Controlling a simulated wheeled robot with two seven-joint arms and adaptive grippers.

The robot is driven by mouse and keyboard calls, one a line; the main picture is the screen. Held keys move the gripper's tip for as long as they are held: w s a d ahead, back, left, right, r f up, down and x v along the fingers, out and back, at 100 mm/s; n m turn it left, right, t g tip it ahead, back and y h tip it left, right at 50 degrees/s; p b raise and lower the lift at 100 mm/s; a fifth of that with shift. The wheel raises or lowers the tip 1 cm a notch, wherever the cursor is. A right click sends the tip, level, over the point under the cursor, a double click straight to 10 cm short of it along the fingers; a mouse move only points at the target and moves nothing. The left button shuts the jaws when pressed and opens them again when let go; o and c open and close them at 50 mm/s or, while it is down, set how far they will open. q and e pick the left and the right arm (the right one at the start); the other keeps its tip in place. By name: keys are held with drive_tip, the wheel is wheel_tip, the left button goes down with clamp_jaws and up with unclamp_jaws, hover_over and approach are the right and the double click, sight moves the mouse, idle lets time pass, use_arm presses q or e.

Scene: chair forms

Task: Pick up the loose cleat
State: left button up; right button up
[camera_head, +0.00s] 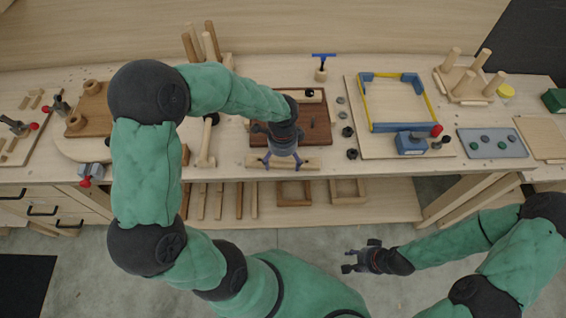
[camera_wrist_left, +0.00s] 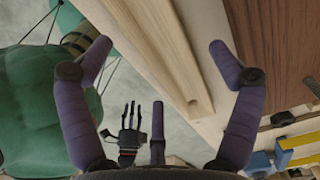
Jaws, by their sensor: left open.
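A pale wooden strip, which looks like the loose cleat (camera_head: 306,164), lies along the front edge of the bench in the head view. In the left wrist view the cleat (camera_wrist_left: 158,50) runs diagonally between my fingers, with a groove or step along one side. My left gripper (camera_head: 283,161) is over the cleat, its fingers spread to either side. It is open in the left wrist view (camera_wrist_left: 160,46), and no finger clearly touches the wood. My right gripper (camera_head: 357,259) hangs in front of the bench, away from the cleat; its fingers are too small to judge.
A dark brown board (camera_head: 318,125) with a pale strip lies just behind the cleat. Black knobs (camera_head: 348,131) stand to its right, near a blue and yellow frame (camera_head: 398,127). A wooden mallet-like piece (camera_head: 206,145) stands to the left. A lower shelf (camera_head: 330,212) holds wooden frames.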

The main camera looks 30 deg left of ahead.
use_arm(q)
drive_tip(key=shift+f, duration=0.75)
drive_tip(key=shift+r, duration=0.1)
drive_tip(key=c, duration=1.3)
drive_tip(key=shift+c, duration=0.2)
